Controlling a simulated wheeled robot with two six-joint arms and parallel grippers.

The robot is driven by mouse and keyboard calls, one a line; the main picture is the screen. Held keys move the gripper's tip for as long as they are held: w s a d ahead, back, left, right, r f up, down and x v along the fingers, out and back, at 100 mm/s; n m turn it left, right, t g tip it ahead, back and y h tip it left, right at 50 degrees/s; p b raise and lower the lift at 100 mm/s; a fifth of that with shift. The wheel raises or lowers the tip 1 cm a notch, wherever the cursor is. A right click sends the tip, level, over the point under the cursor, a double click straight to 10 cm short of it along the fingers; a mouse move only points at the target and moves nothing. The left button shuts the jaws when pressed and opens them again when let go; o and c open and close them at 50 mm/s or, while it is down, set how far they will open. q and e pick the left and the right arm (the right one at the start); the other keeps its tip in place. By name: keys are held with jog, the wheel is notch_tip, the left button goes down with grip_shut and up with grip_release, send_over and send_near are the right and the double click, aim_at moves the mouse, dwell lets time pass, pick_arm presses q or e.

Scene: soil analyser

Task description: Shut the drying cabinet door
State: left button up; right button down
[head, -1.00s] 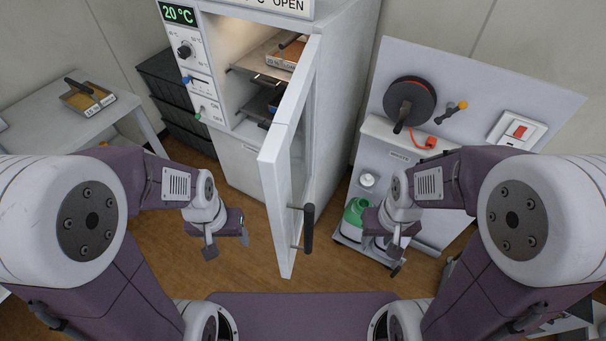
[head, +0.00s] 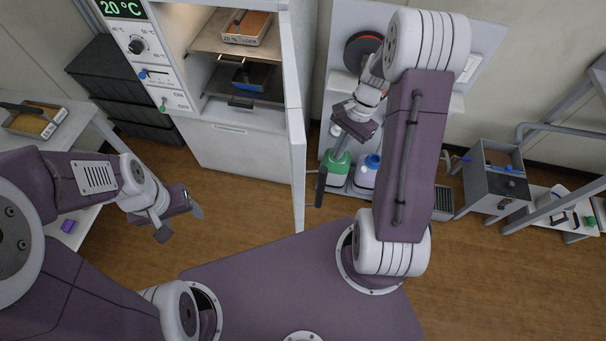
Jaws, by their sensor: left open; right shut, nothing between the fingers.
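The drying cabinet (head: 237,150) stands at the upper left of centre, its two shelves exposed. Its door (head: 298,150) is open, swung out from the cabinet's right side and seen almost edge-on. The dark door handle (head: 320,187) sticks out to the right, on the door's outer face. My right gripper (head: 340,140) is shut and empty, to the right of the door on the handle's side. Whether it touches the door is unclear; a gap shows in this view. My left gripper (head: 180,221) is open and empty, left of the door, over the floor.
A green bottle (head: 338,172) and a white-blue bottle (head: 367,172) stand right of the door. A side table (head: 75,130) is at left.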

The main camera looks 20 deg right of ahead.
jog(key=s+d+m, duration=0.1)
jog(key=s+d, duration=0.1)
jog(key=d, duration=0.2)
pick_arm(q)
jog(key=r+p, duration=0.1)
jog(key=r, duration=0.1)
jog(key=r+p, duration=0.1)
jog(key=r, duration=0.1)
jog(key=shift+s+d, duration=0.1)
jog(key=shift+d, duration=0.3)
pick_arm(e)
jog(key=s+a+f, duration=0.2)
jog(key=a+f, duration=0.6)
jog(key=f, duration=0.1)
jog(key=shift+s+y, duration=0.3)
jog(key=shift+s, duration=0.1)
